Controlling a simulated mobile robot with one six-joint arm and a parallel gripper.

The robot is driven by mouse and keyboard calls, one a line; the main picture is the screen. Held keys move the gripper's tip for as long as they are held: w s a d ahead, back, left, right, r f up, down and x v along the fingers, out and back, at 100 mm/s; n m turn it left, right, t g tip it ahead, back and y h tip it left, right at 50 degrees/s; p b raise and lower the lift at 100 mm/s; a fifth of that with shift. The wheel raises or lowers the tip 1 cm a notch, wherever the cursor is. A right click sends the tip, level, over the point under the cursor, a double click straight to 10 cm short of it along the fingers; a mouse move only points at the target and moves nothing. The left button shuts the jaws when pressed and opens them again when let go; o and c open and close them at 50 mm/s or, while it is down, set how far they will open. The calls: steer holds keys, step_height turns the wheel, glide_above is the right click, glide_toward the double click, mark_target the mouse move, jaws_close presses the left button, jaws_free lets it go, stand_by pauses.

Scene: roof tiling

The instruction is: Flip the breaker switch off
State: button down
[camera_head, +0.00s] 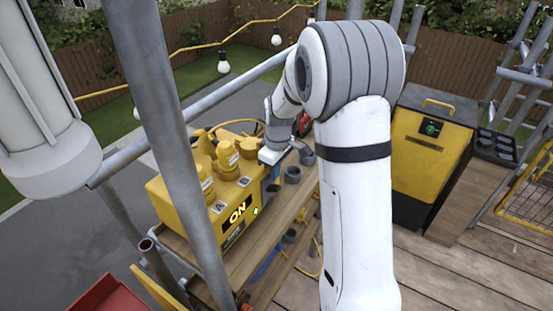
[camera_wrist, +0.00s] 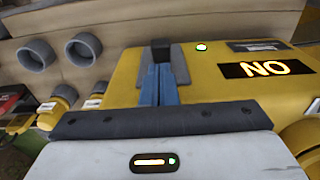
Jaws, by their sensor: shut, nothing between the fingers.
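The yellow breaker box (camera_head: 165,200) stands on a wooden plank, and its display (camera_head: 237,211) reads ON in lit letters. A dark block that looks like the switch lever (camera_wrist: 160,46) stands by a grey plate (camera_wrist: 179,64) on the box. My gripper (camera_wrist: 159,72) has its blue fingers together, pointing at the dark block. I cannot tell if they touch it. In the head view my wrist partly hides the box's right end and the switch.
A scaffold pole (camera_head: 165,130) crosses in front of the box. Grey cups (camera_head: 292,174) sit right of it. A yellow and black cabinet (camera_head: 425,150) stands farther right. A red container (camera_head: 110,297) is at lower left. Bare deck boards (camera_head: 440,270) lie at right.

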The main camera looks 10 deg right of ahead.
mark_target(275, 186)
steer(key=shift+a+f, duration=0.1)
steer(key=shift+f, duration=1.4)
steer(key=shift+f, duration=0.15)
